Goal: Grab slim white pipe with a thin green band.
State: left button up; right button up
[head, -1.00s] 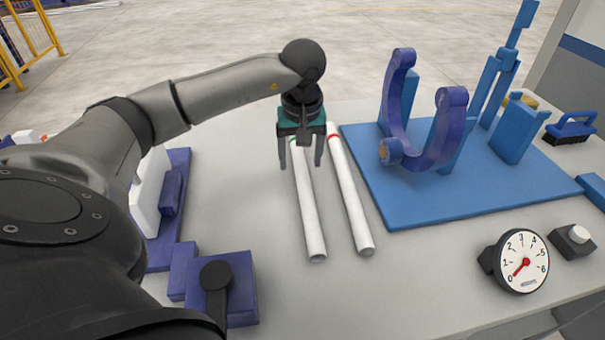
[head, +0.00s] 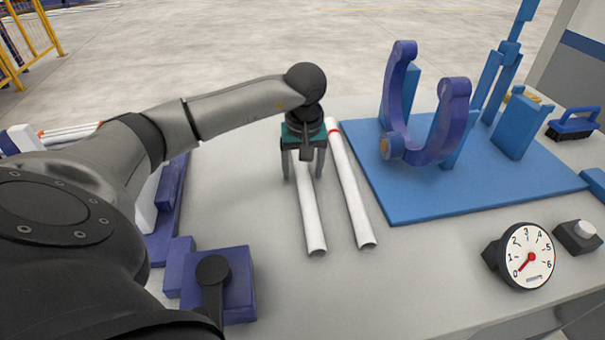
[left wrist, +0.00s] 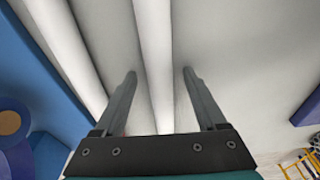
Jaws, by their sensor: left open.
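The slim white pipe (head: 312,220) lies on the grey table, left of a second white pipe (head: 352,195) that has a red band near its far end. The green band is hidden behind my left gripper (head: 303,177) now. That gripper is open, pointing down over the far part of the left pipe, its fingers on either side of it. In the left wrist view the pipe (left wrist: 154,50) runs between the two open fingers (left wrist: 159,74), with nothing clamped. The red-banded pipe (left wrist: 68,45) lies outside the fingers there. My right gripper is not in view.
A blue base plate (head: 420,210) with a purple U-shaped holder (head: 445,120) and blue posts stands to the right. A dial gauge (head: 525,257) is at the front right. A purple block fixture (head: 235,290) is at the front left.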

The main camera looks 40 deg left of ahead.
pick_arm(q)
grip_shut()
dwell(0.4)
jog(key=shift+r, duration=0.15)
